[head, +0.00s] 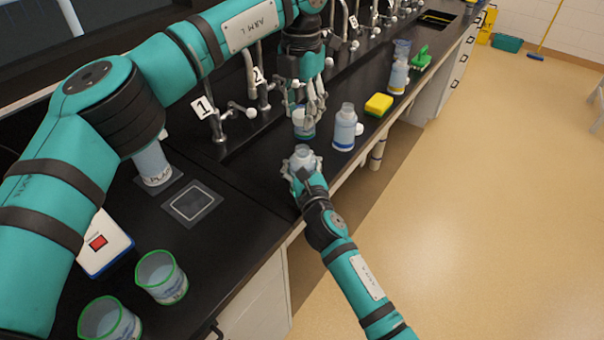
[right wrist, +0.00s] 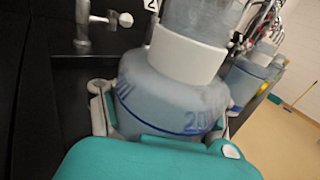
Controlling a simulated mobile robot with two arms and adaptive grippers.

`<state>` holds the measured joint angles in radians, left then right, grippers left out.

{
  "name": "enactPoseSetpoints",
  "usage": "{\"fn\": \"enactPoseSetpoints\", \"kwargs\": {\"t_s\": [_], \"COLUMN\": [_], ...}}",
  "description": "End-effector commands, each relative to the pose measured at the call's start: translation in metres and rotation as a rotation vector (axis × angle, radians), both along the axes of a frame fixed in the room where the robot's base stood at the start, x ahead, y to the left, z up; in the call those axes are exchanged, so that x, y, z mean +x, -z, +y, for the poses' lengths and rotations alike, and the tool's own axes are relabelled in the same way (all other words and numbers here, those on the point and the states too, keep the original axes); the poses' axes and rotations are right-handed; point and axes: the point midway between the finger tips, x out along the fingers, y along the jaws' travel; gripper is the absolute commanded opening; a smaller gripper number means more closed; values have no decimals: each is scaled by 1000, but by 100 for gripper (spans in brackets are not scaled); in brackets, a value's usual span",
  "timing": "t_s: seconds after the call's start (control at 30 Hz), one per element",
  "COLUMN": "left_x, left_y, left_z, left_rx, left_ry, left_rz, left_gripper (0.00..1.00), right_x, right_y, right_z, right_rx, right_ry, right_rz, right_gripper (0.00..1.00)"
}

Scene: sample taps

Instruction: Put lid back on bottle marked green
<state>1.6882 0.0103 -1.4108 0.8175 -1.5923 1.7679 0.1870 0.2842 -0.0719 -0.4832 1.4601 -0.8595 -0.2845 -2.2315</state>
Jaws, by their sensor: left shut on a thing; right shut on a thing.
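My left gripper (head: 308,112) reaches down from above, its fingers shut around a clear container (head: 303,126) with a green band low on it. The fingers hide much of it. My right gripper (head: 302,172) is shut on a translucent bottle (head: 303,156) close in front. In the right wrist view this bottle (right wrist: 170,105) stands slightly tilted between the fingers. No lid shows on its mouth in the head view. Another open bottle (head: 345,128) with a blue band stands upright just to the right. A small white round thing (head: 359,129), perhaps a lid, is beside it.
Numbered taps (head: 219,118) line the back. A yellow sponge (head: 378,105), a further bottle (head: 398,77) and a green brush (head: 421,59) lie farther along. Two green-rimmed beakers (head: 162,278) and a white device (head: 107,248) are at front left. The counter edge runs close to the right gripper.

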Motion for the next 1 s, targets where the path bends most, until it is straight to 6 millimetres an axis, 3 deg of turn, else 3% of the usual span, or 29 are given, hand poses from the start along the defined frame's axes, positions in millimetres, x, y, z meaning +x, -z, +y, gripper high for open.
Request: {"fn": "enactPoseSetpoints", "kwargs": {"t_s": [0.33, 0.67, 1.0], "left_x": [-1, -6, -6], "left_y": [6, 48, 50], "left_z": [0, -1, -1], "left_rx": [1, 1, 1], "left_ry": [0, 1, 0], "left_rz": [1, 2, 0], "left_gripper": [26, 26, 26], "right_x": [0, 0, 0], "right_y": [2, 2, 2], "right_z": [0, 0, 0], "right_rx": [-1, -1, -1], "right_ry": [0, 0, 0], "right_rz": [3, 3, 3], "right_gripper": [0, 0, 0]}}
